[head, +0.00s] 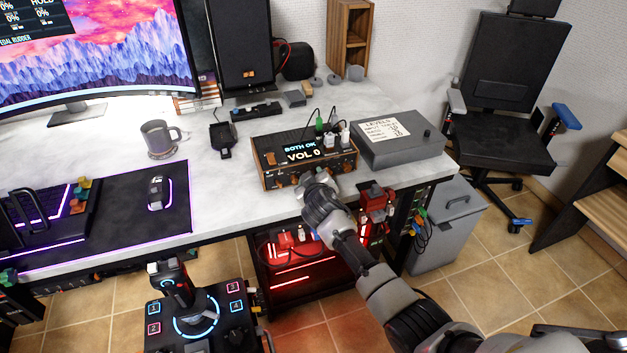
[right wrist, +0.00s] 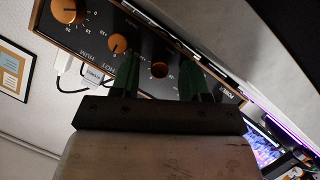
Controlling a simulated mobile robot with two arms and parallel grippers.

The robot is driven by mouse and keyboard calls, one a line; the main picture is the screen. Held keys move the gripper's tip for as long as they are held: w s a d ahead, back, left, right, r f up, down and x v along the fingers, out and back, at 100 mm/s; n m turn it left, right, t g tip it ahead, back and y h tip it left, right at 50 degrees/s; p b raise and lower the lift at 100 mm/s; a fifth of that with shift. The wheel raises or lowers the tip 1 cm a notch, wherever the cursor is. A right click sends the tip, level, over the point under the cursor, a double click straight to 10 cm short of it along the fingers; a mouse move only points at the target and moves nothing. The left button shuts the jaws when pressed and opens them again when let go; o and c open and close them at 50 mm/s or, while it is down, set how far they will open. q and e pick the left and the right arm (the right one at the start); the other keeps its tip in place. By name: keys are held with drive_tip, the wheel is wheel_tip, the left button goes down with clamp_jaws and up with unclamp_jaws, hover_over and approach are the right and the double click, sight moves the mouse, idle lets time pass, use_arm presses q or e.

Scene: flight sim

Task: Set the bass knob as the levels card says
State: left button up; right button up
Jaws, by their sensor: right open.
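The wooden-cased amplifier (head: 268,178) stands at the desk's front edge, its display reading "BOTH OK" and "VOL 0". The levels card (head: 384,129) lies on a grey box behind it to the right; its heading reads "LEVELS", but its lines are too small to read surely. My right gripper (head: 318,183) is at the amplifier's front. A second small knob (right wrist: 118,43) and a larger knob (right wrist: 68,10) sit further left. Which is bass is unclear. My left gripper is out of view.
The grey box (head: 405,152) stands close right of the amplifier. Cables and plugs (head: 330,140) rise from the amplifier's top. A mug (head: 158,138), mouse (head: 156,193) and keyboard (head: 45,220) are to the left. A joystick (head: 178,285) stands below the desk edge.

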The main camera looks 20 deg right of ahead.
drive_tip(key=shift+s, duration=0.1)
drive_tip(key=p+v, duration=0.1)
drive_tip(key=v, duration=0.9)
drive_tip(key=shift+s, duration=0.3)
drive_tip(key=shift+r, duration=0.1)
drive_tip(key=s+d+f+g+y+p, duration=0.1)
drive_tip(key=s+f+g, duration=0.1)
drive_tip(key=s+f, duration=0.6)
drive_tip(key=s+f+g, duration=0.3)
drive_tip(key=s+f, duration=0.2)
drive_tip(key=f, duration=0.8)
drive_tip(key=s+d+f+g+y+p, duration=0.1)
drive_tip(key=s+f+g, duration=0.1)
drive_tip(key=s+f, duration=0.6)
drive_tip(key=s+d+f+g, duration=0.1)
drive_tip(key=s+f, duration=0.3)
drive_tip(key=s, duration=0.6)
drive_tip(key=s+d+f+m+g, duration=0.1)
drive_tip(key=s+f+g, duration=0.2)
drive_tip(key=s, duration=0.7)
drive_tip(key=s+d+f+m+g+p, duration=0.1)
drive_tip(key=s+d+f, duration=0.1)
drive_tip(key=s+f, duration=0.5)
drive_tip(key=s, duration=0.3)
drive_tip(key=shift+f+g, duration=0.15)
drive_tip(key=shift+g, duration=0.25)
